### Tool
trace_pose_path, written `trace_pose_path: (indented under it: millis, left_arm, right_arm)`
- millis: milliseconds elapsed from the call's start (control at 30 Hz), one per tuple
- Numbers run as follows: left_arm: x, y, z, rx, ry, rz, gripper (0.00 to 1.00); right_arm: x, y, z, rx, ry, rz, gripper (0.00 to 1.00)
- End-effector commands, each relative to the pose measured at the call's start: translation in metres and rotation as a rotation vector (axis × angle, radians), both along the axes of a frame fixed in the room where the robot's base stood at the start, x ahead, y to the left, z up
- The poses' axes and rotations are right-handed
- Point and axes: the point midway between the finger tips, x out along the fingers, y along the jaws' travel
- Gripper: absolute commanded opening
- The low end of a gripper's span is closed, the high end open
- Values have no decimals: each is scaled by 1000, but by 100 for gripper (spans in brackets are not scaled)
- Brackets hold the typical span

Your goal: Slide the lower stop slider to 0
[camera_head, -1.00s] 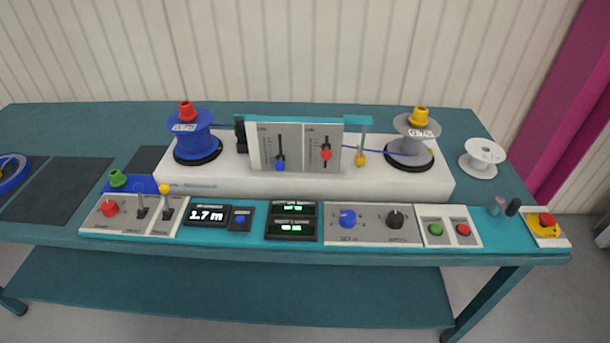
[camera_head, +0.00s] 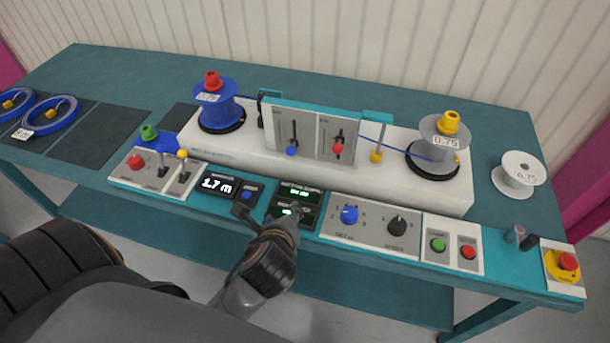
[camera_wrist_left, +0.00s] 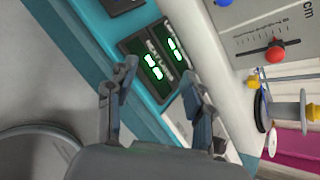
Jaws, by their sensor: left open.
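Two vertical sliders stand side by side on the upright panel (camera_head: 309,137) in the middle of the bench. The left one has a blue knob (camera_head: 292,151), the right one a red knob (camera_head: 338,148); both knobs sit low on their slots. I cannot read which is the lower stop. My left gripper (camera_head: 269,213) is open and empty over the front console, before the green displays, below and apart from both sliders. In the left wrist view the red knob (camera_wrist_left: 275,53) is at upper right, and the blue knob (camera_wrist_left: 223,3) is cut by the top edge.
A blue reel (camera_head: 220,112) and a grey reel (camera_head: 437,142) flank the panel on a white base. The console holds levers, green displays (camera_head: 297,202), a blue dial (camera_head: 349,215), a black dial (camera_head: 397,224) and push buttons. An emergency stop (camera_head: 566,262) is at far right.

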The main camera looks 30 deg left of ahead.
Motion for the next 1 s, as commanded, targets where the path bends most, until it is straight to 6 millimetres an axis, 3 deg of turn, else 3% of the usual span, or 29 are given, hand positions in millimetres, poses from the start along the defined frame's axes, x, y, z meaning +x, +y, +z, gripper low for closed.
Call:
trace_pose_path:
  millis: [33, 200, 400, 667, 1000]
  left_arm:
    - [6, 1, 17, 120, 2, -74, 52]
    - [17, 6, 60, 490, 44, -258, 52]
    - [21, 9, 82, 687, 81, -337, 52]
    - [43, 21, 74, 704, 86, -341, 52]
    - [97, 51, 48, 701, 86, -342, 52]
  right_arm:
    - [0, 3, 2, 4, 1, -1, 40]
    - [-3, 11, 3, 13, 4, -3, 40]
    - [-3, 8, 4, 10, 3, -1, 40]
    - [-3, 2, 6, 2, 4, 1, 40]
    - [-2, 2, 9, 2, 3, 1, 40]
